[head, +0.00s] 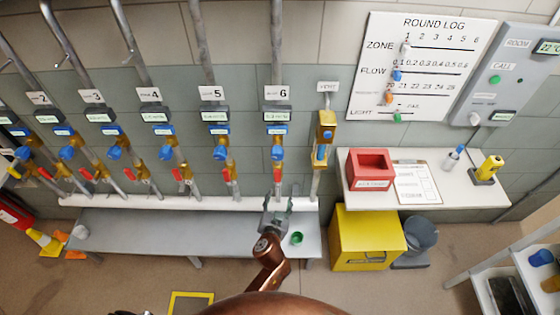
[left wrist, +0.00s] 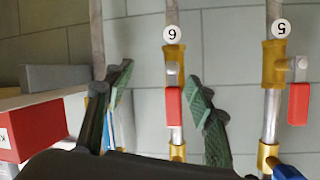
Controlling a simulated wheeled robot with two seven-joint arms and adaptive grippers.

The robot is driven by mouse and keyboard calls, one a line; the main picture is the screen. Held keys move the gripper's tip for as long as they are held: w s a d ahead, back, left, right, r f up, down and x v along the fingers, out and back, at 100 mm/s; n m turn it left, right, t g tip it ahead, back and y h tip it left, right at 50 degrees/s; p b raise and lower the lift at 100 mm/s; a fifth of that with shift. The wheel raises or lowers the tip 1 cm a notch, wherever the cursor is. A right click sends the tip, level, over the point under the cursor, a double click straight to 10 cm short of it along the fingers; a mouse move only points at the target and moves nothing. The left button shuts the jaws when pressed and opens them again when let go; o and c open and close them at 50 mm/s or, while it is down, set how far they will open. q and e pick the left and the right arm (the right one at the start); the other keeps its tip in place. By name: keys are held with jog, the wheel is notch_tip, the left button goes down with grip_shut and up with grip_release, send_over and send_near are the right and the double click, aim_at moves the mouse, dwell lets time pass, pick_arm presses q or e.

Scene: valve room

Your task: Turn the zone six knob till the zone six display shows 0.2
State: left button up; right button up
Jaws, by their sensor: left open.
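The knob is not clearly visible there. My right gripper is not in view.
The zone five pipe (head: 214,170) stands left with its own knob and lever. A brass fitting (head: 326,125) stands close on the right. A grey bench (head: 150,235) with a green item (head: 297,238) lies below. A yellow bin (head: 366,240) is to the right.

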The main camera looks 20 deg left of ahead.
aim_at(277, 158)
pick_arm(q)
notch_tip(277, 158, up, 18)
jog(key=n+t+y+b, duration=0.2)
jog(key=n+t, duration=0.1)
jog(key=t, duration=0.1)
jog(key=shift+y, duration=0.3)
jog(key=x, duration=0.6)
jog(key=shift+s+a+r+b, duration=0.1)
jog(key=shift+a+b, duration=0.2)
jog(key=shift+a, duration=0.1)
jog(key=shift+w+a, duration=0.15)
jog(key=shift+w, duration=0.3)
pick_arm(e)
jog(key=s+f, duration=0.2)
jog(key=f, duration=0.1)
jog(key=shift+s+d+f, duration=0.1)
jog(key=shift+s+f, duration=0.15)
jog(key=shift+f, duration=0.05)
